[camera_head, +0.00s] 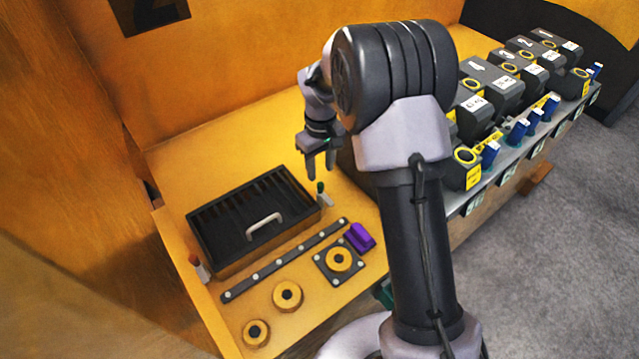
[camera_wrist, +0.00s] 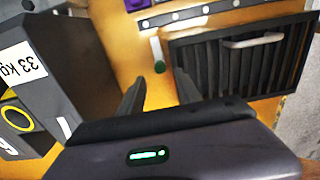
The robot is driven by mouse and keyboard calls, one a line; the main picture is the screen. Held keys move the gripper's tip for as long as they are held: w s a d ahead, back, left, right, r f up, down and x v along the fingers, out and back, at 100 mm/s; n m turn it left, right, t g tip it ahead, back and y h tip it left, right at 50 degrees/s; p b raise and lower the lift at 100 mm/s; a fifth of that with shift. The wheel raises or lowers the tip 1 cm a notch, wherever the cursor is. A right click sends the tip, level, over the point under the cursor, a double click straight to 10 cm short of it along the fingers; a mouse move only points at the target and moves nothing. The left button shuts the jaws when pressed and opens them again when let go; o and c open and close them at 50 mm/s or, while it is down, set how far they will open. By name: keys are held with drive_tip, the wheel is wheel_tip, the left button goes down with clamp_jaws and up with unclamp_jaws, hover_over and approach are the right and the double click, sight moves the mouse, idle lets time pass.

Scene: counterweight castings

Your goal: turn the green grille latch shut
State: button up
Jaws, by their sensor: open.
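The green grille latch (camera_head: 320,187) is a small knob with a pale lever at the right end of the black slatted grille (camera_head: 232,240). In the wrist view the green latch (camera_wrist: 156,48) shows just beyond the fingertips, beside the grille (camera_wrist: 230,65). I cannot tell from these frames how far it is turned. My gripper (camera_head: 321,168) is open and empty, pointing down above the latch and apart from it. Its two fingers also show in the wrist view (camera_wrist: 160,90). A red-tipped latch (camera_head: 194,261) stands at the grille's left end.
The grille carries a pale handle (camera_head: 264,222). In front lie a studded bar (camera_head: 285,259), a purple block (camera_head: 359,237) and yellow round weights (camera_head: 287,296). Dark numbered castings (camera_head: 492,83) stand on the right; a 33 kg casting (camera_wrist: 70,50) is close to my gripper in the wrist view.

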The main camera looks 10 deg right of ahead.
sight(320, 184)
wheel_tip(320, 184, down, 7)
drive_tip(key=shift+f+b, duration=0.1)
drive_tip(key=shift+b, duration=0.35)
clamp_jaws()
